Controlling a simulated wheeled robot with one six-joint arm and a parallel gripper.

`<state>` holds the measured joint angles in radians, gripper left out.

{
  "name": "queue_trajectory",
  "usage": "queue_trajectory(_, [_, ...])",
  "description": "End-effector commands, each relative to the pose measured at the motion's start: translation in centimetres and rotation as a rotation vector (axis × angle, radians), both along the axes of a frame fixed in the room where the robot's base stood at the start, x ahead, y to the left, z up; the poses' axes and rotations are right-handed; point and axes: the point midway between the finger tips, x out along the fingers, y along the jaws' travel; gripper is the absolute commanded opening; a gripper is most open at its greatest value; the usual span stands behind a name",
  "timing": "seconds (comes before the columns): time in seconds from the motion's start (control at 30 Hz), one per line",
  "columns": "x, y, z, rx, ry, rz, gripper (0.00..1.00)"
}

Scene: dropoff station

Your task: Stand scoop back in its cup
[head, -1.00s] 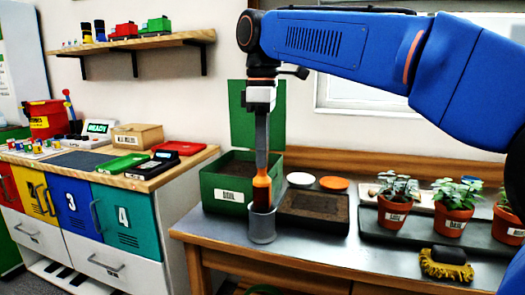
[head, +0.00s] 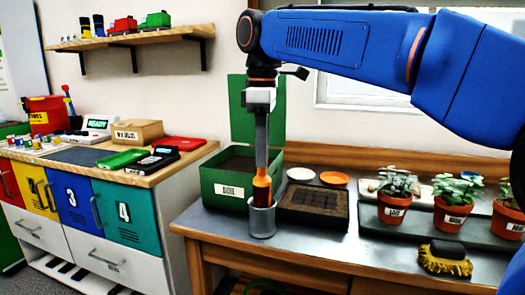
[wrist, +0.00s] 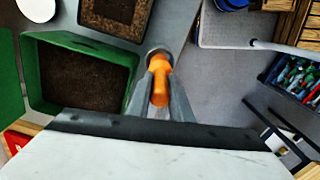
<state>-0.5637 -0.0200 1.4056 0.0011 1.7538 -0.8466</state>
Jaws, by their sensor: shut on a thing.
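The scoop (head: 262,188) has an orange handle and hangs upright under my gripper (head: 262,170). My gripper is shut on the handle, which also shows between the fingers in the wrist view (wrist: 160,84). The grey cup (head: 262,222) stands on the metal bench near its front left edge. The scoop's lower end is inside the cup's mouth, and the cup wall hides it. In the wrist view the cup's rim (wrist: 158,53) shows just beyond the handle. I cannot tell whether the scoop touches the cup's bottom.
A green soil box (head: 222,189) with its lid up stands just left of and behind the cup. A dark soil tray (head: 314,222) is close on its right. Potted plants (head: 453,214) and a yellow brush (head: 445,262) are farther right.

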Motion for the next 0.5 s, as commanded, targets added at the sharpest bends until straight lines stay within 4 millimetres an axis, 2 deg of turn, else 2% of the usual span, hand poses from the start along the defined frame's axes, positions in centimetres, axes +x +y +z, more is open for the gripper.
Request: queue_trajectory(0.5, [-0.01, -0.01, -0.97, 0.000, 0.000, 0.000, 0.00])
